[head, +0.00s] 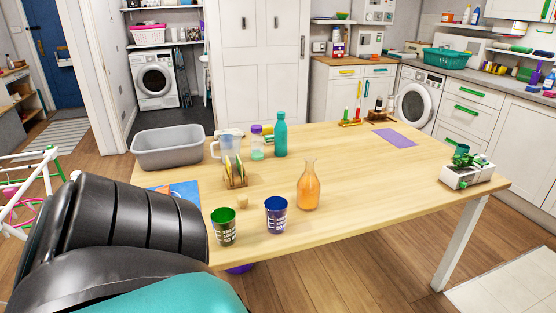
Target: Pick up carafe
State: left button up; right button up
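A glass carafe (308,188) filled with orange liquid stands upright near the front middle of the wooden table. It has a narrow neck and nothing touches it. A dark blue cup (276,216) with white markings stands just left of it, and a green cup (224,227) stands further left. My black and teal arm fills the lower left of the head view, left of the table's near edge and well away from the carafe. No gripper fingers show for either arm.
On the wooden table (400,190), a grey basin (173,148), a clear pitcher (230,155), a wooden holder (236,176) and a teal bottle (281,136) stand behind and left of the carafe. A white planter (466,172) sits at the right end. Tabletop right of the carafe is clear.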

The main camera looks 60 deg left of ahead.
aim_at(308, 186)
jog(key=u, duration=1.75)
